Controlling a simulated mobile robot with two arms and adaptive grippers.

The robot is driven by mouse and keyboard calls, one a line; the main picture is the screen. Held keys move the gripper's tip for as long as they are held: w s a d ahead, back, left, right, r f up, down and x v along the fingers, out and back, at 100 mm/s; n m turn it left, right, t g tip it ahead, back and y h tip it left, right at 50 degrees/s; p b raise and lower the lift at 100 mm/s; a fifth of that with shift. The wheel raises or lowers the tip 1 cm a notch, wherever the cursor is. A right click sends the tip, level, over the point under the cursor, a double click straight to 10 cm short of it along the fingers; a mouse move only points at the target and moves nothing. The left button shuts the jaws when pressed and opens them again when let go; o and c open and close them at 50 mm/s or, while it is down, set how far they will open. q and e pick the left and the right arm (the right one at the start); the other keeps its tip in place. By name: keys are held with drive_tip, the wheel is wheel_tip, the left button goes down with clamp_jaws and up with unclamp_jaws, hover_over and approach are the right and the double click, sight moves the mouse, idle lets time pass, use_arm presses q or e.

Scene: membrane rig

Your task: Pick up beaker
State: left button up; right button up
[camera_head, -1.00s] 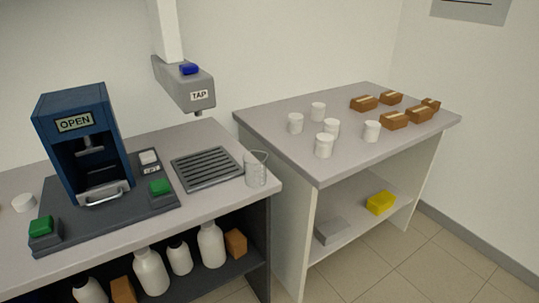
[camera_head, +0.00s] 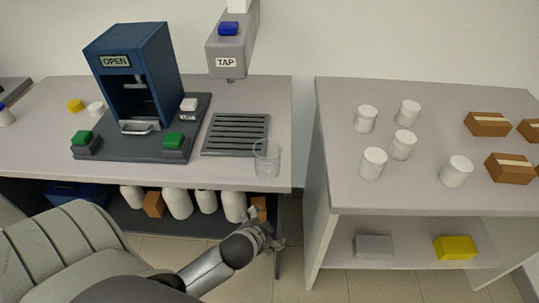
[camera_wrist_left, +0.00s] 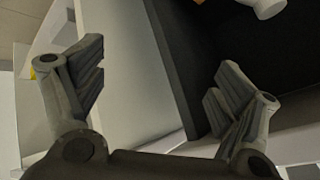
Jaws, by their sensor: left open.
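The clear glass beaker (camera_head: 267,158) stands upright at the right front corner of the left bench, just beside the grated drain tray (camera_head: 236,134). My left gripper (camera_head: 270,232) is in front of the bench, lower than the beaker and apart from it. In the left wrist view my left gripper (camera_wrist_left: 160,72) has its fingers spread with nothing between them. The beaker is not visible in the left wrist view. My right gripper is not in view.
A tap (camera_head: 230,52) hangs over the tray. A blue press marked OPEN (camera_head: 133,75) stands left on a dark base with green buttons. White bottles (camera_head: 177,203) line the shelf below. The right table (camera_head: 335,150) holds white jars and brown boxes, across a gap.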

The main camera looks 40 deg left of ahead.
use_arm(q)
drive_tip(key=w+r+m+t+p, duration=0.1)
drive_tip(key=w+r+m+t, duration=0.25)
drive_tip(key=r, duration=1.05)
drive_tip(key=w+r+m+t, duration=0.2)
drive_tip(key=w+r+t, duration=0.25)
drive_tip(key=r, duration=0.95)
drive_tip(key=w+d+r+m+t+h, duration=0.1)
drive_tip(key=d+r+m+t+h, duration=0.2)
drive_tip(key=d+r+m+h, duration=0.65)
drive_tip(key=m+g+y+p, duration=0.3)
drive_tip(key=m+g+y, duration=0.2)
drive_tip(key=m+g, duration=1.2)
approach(267, 151)
drive_tip(key=shift+s+d+f+m+t, duration=1.3)
drive_tip(key=shift+d+m+t, duration=0.5)
drive_tip(key=shift+m, duration=0.4)
drive_tip(key=p+x, duration=0.2)
drive_tip(key=x, duration=0.1)
drive_tip(key=shift+w+a+f, duration=0.15)
drive_tip(key=shift+a, duration=0.05)
drive_tip(key=shift+w+d+f, duration=0.1)
drive_tip(key=shift+w+f, duration=0.1)
drive_tip(key=shift+f, duration=0.2)
drive_tip(key=c, duration=1.2)
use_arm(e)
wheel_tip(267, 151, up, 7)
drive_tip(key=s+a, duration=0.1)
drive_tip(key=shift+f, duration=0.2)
